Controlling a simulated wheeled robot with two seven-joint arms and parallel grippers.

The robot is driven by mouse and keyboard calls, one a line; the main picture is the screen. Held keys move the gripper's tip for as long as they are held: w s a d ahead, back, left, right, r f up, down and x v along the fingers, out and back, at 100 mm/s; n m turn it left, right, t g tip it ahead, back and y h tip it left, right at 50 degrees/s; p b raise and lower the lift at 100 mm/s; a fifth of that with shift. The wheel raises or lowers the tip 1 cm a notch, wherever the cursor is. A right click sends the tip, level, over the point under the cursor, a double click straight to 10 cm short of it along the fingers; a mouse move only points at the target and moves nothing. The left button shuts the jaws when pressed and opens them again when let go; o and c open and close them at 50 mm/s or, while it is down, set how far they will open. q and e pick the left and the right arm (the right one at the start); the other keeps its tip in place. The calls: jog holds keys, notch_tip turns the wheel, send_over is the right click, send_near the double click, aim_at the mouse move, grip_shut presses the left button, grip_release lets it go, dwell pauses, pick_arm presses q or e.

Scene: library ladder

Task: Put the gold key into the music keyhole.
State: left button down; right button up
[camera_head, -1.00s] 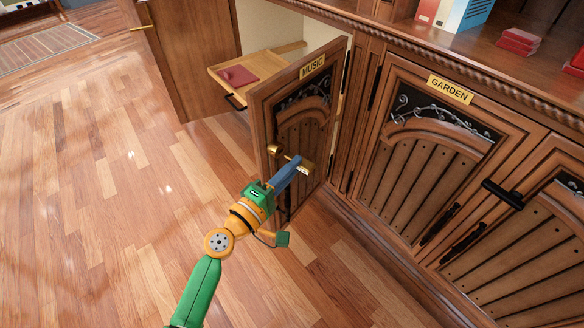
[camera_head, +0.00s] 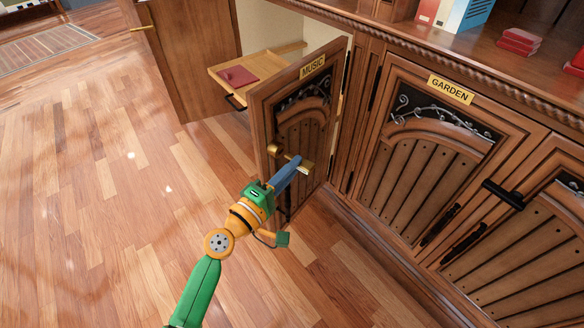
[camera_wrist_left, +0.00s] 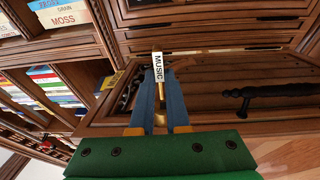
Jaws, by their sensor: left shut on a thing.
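The music door (camera_head: 300,130) stands swung open, with a brass MUSIC plate (camera_head: 312,67) at its top. My left gripper (camera_head: 297,163) is at the door's front, low, with its blue fingers shut on the gold key (camera_wrist_left: 160,90). In the left wrist view the gripper (camera_wrist_left: 161,95) has gold between its fingers, and a white tag reading MUSIC (camera_wrist_left: 163,67) lies just beyond the tips. A gold piece (camera_head: 306,166) shows beside the fingertips in the head view. The music keyhole is hidden, and I cannot tell whether the key is in it. My right gripper is out of view.
A gold knob (camera_head: 274,149) is on the door just left of the fingertips. The closed garden door (camera_head: 425,155) stands to the right, with black handles. A pulled-out tray (camera_head: 262,62) with a red book (camera_head: 237,76) is behind the door. Open floor lies left.

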pick_arm(q)
jog(key=shift+w+a+b, duration=0.4)
jog(key=shift+w+a, duration=0.15)
jog(key=shift+a, duration=0.2)
jog(key=shift+w+a+b, duration=0.4)
jog(key=shift+w+a, duration=0.15)
jog(key=shift+a, duration=0.2)
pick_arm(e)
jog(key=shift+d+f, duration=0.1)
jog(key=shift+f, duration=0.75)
pick_arm(q)
jog(key=c, duration=0.8)
grip_release()
jog(key=v, duration=0.7)
jog(key=shift+s, duration=0.1)
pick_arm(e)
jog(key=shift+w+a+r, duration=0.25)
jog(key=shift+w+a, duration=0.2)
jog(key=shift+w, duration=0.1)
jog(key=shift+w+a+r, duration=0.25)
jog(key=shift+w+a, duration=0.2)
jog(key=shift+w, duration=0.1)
